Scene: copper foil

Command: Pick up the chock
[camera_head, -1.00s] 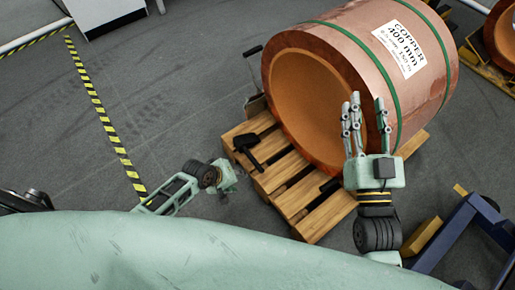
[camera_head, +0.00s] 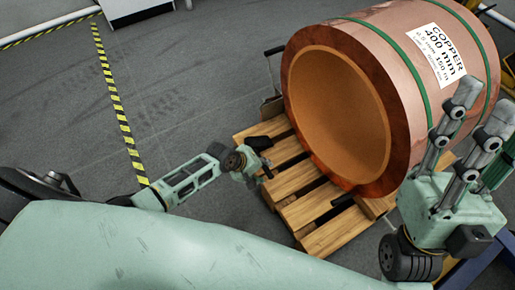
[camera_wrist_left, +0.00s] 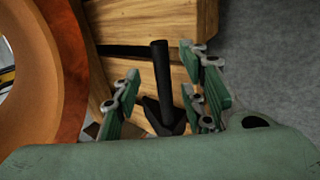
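The black chock (camera_wrist_left: 162,82), with a straight handle and a wedge-like base, lies against the wooden pallet in the left wrist view. My left gripper (camera_wrist_left: 160,103) has its fingers spread on both sides of the chock, open; I see no clear grip. In the head view my left gripper (camera_head: 262,166) is at the pallet's left edge, beside the partly hidden dark chock (camera_head: 268,131). My right gripper (camera_head: 478,128) is raised at the right, fingers apart and empty, in front of the copper roll.
A large copper foil roll (camera_head: 428,95) with green straps rests on the wooden pallet (camera_head: 322,233). Another dark piece (camera_head: 343,201) sits at the pallet's front side. Yellow-black tape (camera_head: 118,106) marks the open grey floor at left.

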